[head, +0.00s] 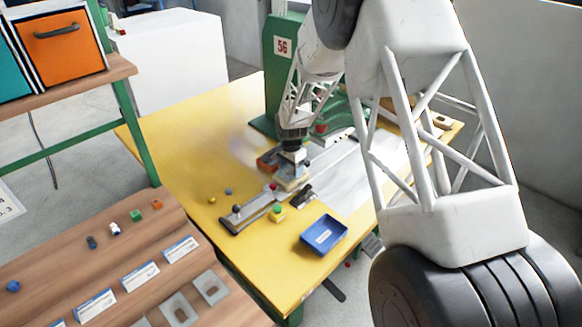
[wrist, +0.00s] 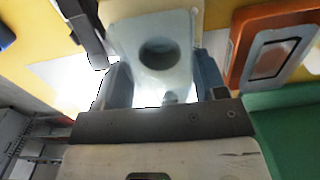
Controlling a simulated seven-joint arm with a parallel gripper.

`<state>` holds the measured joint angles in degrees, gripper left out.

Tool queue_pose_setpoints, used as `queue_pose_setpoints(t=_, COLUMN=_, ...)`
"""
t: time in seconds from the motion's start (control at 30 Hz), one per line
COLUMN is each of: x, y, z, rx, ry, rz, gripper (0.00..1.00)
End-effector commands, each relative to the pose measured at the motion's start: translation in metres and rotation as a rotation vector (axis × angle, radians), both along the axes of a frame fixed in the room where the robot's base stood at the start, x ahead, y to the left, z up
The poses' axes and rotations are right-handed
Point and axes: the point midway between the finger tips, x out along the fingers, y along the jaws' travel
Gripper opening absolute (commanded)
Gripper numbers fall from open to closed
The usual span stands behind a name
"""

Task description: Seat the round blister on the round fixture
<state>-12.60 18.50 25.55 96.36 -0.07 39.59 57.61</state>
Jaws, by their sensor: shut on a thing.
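My gripper (head: 293,166) is low over the yellow table. In the wrist view its two fingers (wrist: 162,78) are shut on a pale, translucent blister (wrist: 175,62) with a round dark recess in its middle. In the head view the blister (head: 288,184) is a small pale patch just below the fingers. A cream block (wrist: 113,10), possibly the round fixture, shows partly behind the blister's far edge. The blister hides most of it, and I cannot tell whether the two touch.
An orange-brown fixture (wrist: 244,50) with a rectangular blister (wrist: 270,58) stands to the right in the wrist view. A dark clamp (head: 302,196), a blue tray (head: 323,235) and a grey rail (head: 243,219) lie nearby. A green machine (head: 283,75) stands behind.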

Motion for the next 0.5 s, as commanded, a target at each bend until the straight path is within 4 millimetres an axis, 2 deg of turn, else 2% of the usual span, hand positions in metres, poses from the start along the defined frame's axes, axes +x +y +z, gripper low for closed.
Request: queue_pose_setpoints(t=0.5, x=-0.0002, y=-0.0001, z=-0.0073, rx=0.000, ry=0.000, rz=0.000, gripper=0.50)
